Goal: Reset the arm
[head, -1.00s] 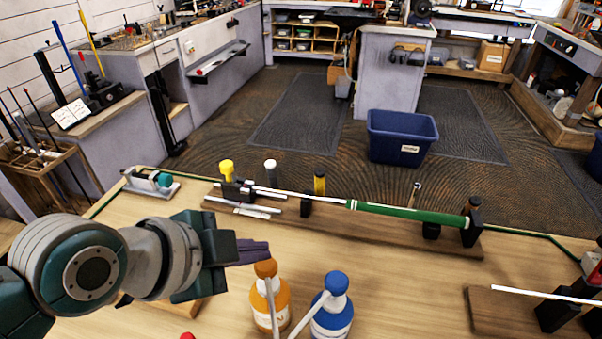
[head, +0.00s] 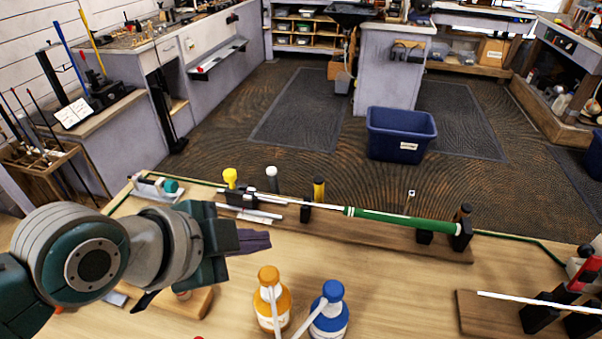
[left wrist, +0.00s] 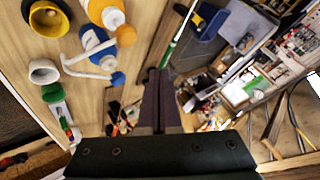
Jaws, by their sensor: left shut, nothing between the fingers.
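My left gripper (head: 254,241) is in the head view at the left, above the wooden workbench. Its dark fingers are shut with nothing between them; they also show together in the left wrist view (left wrist: 162,85). A golf club with a green grip (head: 405,220) lies across black supports on a long wooden board (head: 375,241), beyond and to the right of the gripper. An orange-capped bottle (head: 270,300) and a blue-capped bottle (head: 330,312) stand at the front, right of the gripper. My right gripper is not in view.
A yellow-handled clamp (head: 230,178) is at the left end of the club. A second shaft (head: 530,299) lies on a board at the lower right. A wooden block (head: 190,303) sits under my left arm. A blue bin (head: 400,135) stands on the floor beyond the bench.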

